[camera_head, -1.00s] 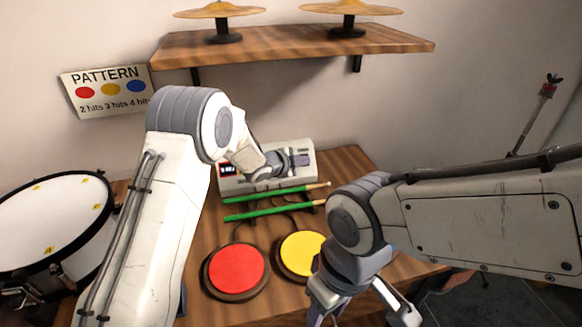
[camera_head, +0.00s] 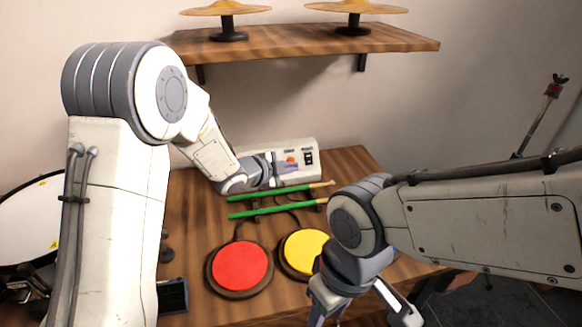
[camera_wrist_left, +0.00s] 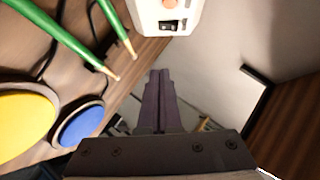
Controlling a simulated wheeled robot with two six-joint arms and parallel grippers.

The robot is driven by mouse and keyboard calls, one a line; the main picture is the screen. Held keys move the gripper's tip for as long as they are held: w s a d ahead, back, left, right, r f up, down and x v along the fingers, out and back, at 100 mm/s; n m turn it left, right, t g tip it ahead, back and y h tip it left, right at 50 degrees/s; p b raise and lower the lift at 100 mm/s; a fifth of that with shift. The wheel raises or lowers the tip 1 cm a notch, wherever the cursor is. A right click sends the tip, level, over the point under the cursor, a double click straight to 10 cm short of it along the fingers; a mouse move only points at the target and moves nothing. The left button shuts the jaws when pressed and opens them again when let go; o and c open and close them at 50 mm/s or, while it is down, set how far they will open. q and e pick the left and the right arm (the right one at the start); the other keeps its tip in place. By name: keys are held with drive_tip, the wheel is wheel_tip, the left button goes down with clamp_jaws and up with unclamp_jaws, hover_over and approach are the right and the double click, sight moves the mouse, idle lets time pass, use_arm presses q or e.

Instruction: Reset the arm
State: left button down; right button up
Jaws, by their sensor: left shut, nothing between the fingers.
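My left arm comes in from the left, its raised elbow large in the head view. My left gripper (camera_head: 292,167) is in front of the white control box (camera_head: 308,146) at the back of the table. In the left wrist view its dark fingers (camera_wrist_left: 160,92) are together with nothing between them. They point towards the table edge and wall, apart from the box, whose switch and orange button show. My right arm reaches in from the right. My right gripper (camera_head: 362,305) hangs at the bottom, its fingertips cut off by the frame.
A red pad (camera_head: 242,266) and a yellow pad (camera_head: 303,246) are in front. A blue pad (camera_wrist_left: 82,125) shows in the wrist view. A drum (camera_head: 25,232) stands left. A shelf (camera_head: 300,44) with cymbals is above.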

use_arm(q)
drive_tip(key=s+a+r+n+g+y, duration=0.1)
drive_tip(key=s+n+g+y, duration=0.35)
drive_tip(key=s, duration=1.45)
drive_tip(key=s+a+r+n+g+y, duration=0.15)
drive_tip(key=s+n+g, duration=0.45)
drive_tip(key=s, duration=1.2)
wheel_tip(320, 180, up, 14)
drive_tip(key=s+n+p, duration=0.1)
drive_tip(key=p, duration=1.3)
drive_tip(key=shift+s+a+r+n+y+p, duration=0.15)
drive_tip(key=shift+s+a+n+y+p, duration=0.15)
drive_tip(key=shift+s+n+p, duration=0.1)
drive_tip(key=shift+t, duration=0.25)
